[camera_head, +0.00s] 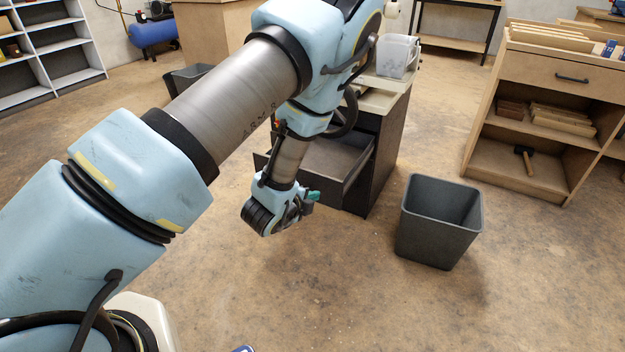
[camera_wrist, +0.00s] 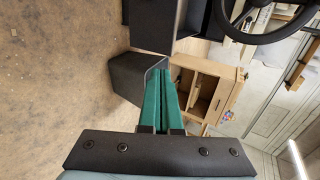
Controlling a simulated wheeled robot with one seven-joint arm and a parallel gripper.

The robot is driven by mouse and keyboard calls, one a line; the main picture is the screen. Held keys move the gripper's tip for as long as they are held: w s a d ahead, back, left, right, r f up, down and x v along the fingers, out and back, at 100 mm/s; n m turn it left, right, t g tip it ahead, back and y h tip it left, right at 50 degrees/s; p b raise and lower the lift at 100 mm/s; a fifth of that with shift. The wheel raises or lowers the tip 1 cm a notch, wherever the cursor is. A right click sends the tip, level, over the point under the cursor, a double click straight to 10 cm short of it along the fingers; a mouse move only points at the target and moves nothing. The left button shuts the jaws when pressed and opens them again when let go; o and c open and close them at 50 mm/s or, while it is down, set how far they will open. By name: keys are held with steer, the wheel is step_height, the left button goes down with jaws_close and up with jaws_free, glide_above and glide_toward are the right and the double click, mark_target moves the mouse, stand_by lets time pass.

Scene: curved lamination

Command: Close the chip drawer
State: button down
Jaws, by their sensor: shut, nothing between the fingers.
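The chip drawer (camera_head: 338,157) is pulled out of the dark cabinet (camera_head: 380,165) below the machine's handwheel. Its grey inside shows, and part of it is hidden behind my arm. My gripper (camera_head: 312,197) is in front of the drawer in the head view, low beside its front corner; I cannot tell whether it touches. In the wrist view the green fingers (camera_wrist: 162,72) are together with nothing between them. A dark panel (camera_wrist: 152,25) at the top of that view seems to belong to the drawer or cabinet.
A dark grey bin (camera_head: 438,220) stands on the floor right of the cabinet. A wooden shelf unit (camera_head: 545,75) with a drawer stands farther right.

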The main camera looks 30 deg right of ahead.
glide_toward(336, 182)
step_height(336, 182, down, 3)
steer(key=d, duration=0.1)
steer(key=w+d, duration=0.2)
steer(key=d, duration=0.1)
steer(key=shift+f, duration=0.2)
steer(key=shift+w+d, duration=0.2)
steer(key=shift+d, duration=0.2)
